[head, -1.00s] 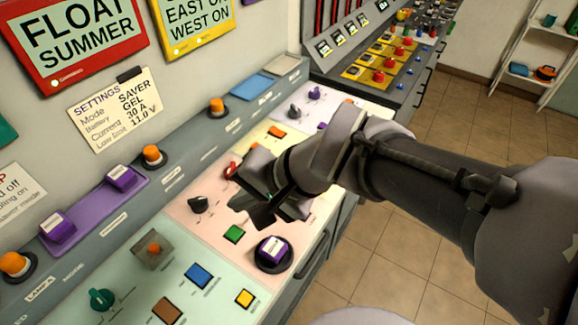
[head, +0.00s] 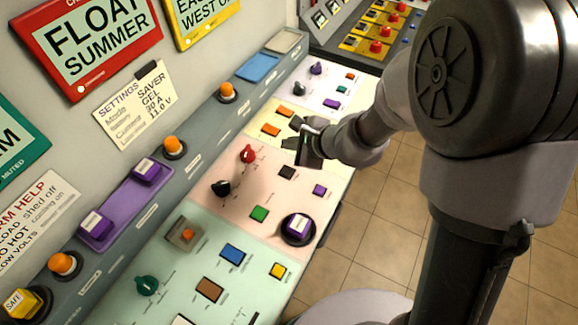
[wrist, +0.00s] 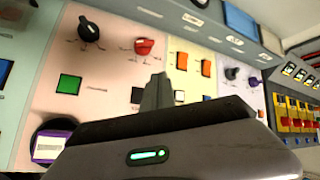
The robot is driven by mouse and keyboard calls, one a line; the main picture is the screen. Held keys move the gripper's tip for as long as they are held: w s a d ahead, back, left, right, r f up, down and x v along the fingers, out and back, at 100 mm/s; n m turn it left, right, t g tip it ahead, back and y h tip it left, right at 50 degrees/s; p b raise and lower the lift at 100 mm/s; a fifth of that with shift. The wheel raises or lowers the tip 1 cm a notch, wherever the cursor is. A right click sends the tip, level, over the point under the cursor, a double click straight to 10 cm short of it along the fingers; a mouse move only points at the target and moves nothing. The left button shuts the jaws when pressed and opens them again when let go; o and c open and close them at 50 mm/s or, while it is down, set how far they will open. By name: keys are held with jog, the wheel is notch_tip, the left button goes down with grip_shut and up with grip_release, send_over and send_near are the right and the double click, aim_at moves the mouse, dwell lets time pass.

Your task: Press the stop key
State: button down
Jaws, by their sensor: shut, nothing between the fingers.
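Several small square keys sit on the sloping panel, and their labels are too small to read, so I cannot tell which is the stop key. The pink section has a green key (head: 259,213), a dark key (head: 286,172) and a small purple key (head: 319,189). A large purple button with a white label (head: 297,228) sits in a dark round collar near the front edge. My gripper (head: 306,144) is shut and empty, over the cream section near its orange keys (head: 270,130). In the wrist view its fingertips (wrist: 156,90) overlap the panel beside the dark key (wrist: 137,95).
A red knob (head: 248,153) and a black knob (head: 221,188) stand up from the pink section. Orange buttons (head: 174,147) and purple blocks (head: 147,171) line the grey ledge behind. Tiled floor (head: 385,220) lies open to the right.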

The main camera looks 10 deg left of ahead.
jog(key=b, duration=0.7)
send_over(289, 173)
notch_tip(289, 173, down, 8)
jog(key=shift+r, duration=0.1)
jog(key=shift+f+b, duration=0.35)
jog(key=shift+f, duration=0.15)
dwell(1.1)
jog(key=shift+f+b, duration=0.4)
jog(key=shift+b, duration=0.25)
jog(key=shift+f+b, duration=0.45)
jog(key=shift+b, duration=0.15)
dwell(0.4)
jog(key=shift+r, duration=0.1)
jog(key=shift+r+p, duration=0.6)
jog(key=shift+r, duration=0.2)
jog(key=shift+r+p, duration=1.85)
jog(key=shift+r, duration=0.65)
